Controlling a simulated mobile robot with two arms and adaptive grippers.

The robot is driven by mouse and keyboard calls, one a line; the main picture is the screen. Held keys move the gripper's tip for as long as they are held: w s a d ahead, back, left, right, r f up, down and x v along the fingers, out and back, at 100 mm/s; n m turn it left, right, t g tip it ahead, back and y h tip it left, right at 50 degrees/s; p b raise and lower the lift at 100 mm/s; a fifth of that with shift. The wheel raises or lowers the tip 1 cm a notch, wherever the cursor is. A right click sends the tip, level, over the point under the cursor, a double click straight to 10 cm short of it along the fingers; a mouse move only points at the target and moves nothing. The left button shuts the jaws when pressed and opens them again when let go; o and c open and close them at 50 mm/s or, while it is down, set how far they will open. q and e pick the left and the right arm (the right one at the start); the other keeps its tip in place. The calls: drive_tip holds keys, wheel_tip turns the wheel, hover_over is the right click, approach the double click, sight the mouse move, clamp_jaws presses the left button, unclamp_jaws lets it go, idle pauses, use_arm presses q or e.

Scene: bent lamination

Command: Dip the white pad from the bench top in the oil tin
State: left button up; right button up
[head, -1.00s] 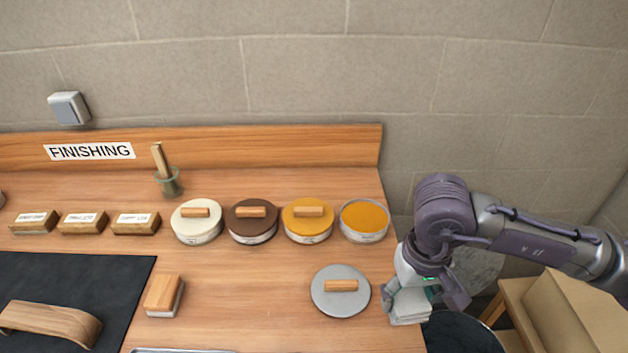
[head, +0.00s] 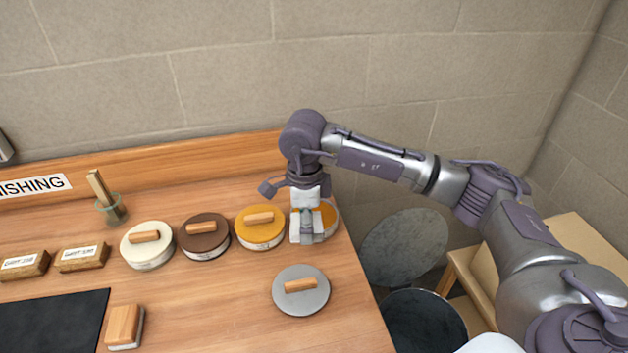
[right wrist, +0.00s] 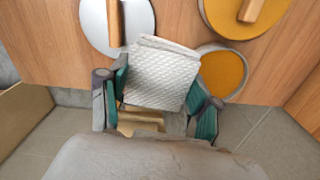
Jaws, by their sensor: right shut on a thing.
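My right gripper (head: 307,232) is shut on the white pad (right wrist: 160,72), a pale, quilted pad between the teal fingertips in the right wrist view. In the head view the gripper points down in front of the open oil tin (head: 331,217), a round tin of amber oil at the bench's right end, and hides part of it. In the right wrist view the tin (right wrist: 224,70) shows beside the pad, partly behind a finger. I cannot tell how high the pad is or whether it touches the tin. My left gripper is not in view.
A grey lid (head: 301,291) with a wooden handle lies in front of the tin. Yellow (head: 260,228), brown (head: 204,237) and white (head: 147,245) lidded tins stand to its left. A wooden block (head: 124,326) and dark mat (head: 52,320) lie front left. Dark bin (head: 423,320) right of the bench.

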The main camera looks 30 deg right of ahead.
drive_tip(key=w+d+m+p, duration=0.1)
drive_tip(key=w+d+m, duration=0.3)
drive_tip(key=m, duration=0.9)
drive_tip(key=w+d+m+p, duration=0.25)
drive_tip(key=w+m, duration=0.25)
drive_tip(key=m, duration=0.7)
drive_tip(key=shift+w+d+f+b, duration=0.1)
drive_tip(key=shift+f+b, duration=2.45)
drive_tip(key=shift+f, duration=0.1)
drive_tip(key=shift+f+b, duration=0.75)
drive_tip(key=shift+f, duration=0.6)
drive_tip(key=shift+r, duration=0.15)
drive_tip(key=shift+r+p, duration=1.2)
drive_tip(key=shift+r, duration=0.2)
drive_tip(key=shift+r+p, duration=1.75)
drive_tip(key=shift+r, duration=0.75)
